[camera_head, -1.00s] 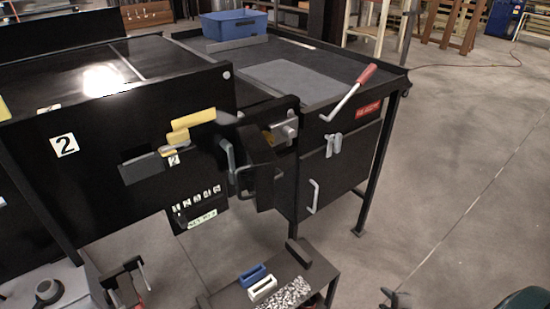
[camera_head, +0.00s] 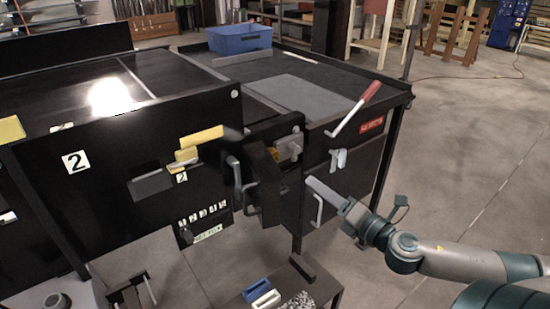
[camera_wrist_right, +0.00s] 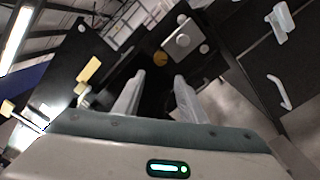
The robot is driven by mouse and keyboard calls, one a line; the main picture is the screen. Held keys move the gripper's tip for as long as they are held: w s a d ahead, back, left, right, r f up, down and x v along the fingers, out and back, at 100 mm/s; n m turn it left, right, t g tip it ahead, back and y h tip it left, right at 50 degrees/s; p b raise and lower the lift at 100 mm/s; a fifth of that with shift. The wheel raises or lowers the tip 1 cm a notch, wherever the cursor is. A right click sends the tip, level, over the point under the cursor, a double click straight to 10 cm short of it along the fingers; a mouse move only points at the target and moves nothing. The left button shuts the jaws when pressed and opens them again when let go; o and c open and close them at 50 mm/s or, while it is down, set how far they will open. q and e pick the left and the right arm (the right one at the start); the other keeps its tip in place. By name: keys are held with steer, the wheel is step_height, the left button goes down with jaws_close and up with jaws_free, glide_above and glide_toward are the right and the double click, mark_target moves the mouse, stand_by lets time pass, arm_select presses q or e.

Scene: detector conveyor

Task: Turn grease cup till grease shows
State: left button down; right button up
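My right gripper (camera_head: 314,184) reaches in from the right, in front of the black conveyor housing. In the right wrist view its two pale fingers (camera_wrist_right: 159,80) are apart with nothing between them. Ahead of them, inside an open black housing, are a round brass-coloured part (camera_wrist_right: 160,58) and a light grey block with a knob (camera_wrist_right: 182,41). In the head view the grey block (camera_head: 289,148) shows behind the open black door (camera_head: 265,187), with a bit of the yellow part (camera_head: 274,154) beside it. I cannot tell for sure which is the grease cup, and no grease is visible. My left gripper is not in view.
A red-handled lever (camera_head: 356,108) rises above the right-hand panel, which carries a grey latch (camera_head: 338,160) and a pale pull handle (camera_head: 317,211). A blue bin (camera_head: 240,39) stands on the top. A low stand (camera_head: 318,287) is below. Floor at right is open.

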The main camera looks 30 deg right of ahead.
steer(key=shift+w, duration=0.2)
steer(key=p, duration=0.3)
glide_toward(277, 156)
steer(key=w+p, duration=0.1)
steer(key=w, duration=0.1)
steer(key=w+p, duration=0.1)
steer(key=w, duration=0.1)
steer(key=w+p, duration=0.1)
steer(key=w, duration=0.2)
steer(key=shift+w+a+r, duration=0.1)
steer(key=shift+a+r, duration=0.05)
steer(key=shift+a, duration=0.2)
steer(key=shift+w+a, duration=0.1)
steer(key=shift+w, duration=0.7)
steer(key=c, duration=0.8)
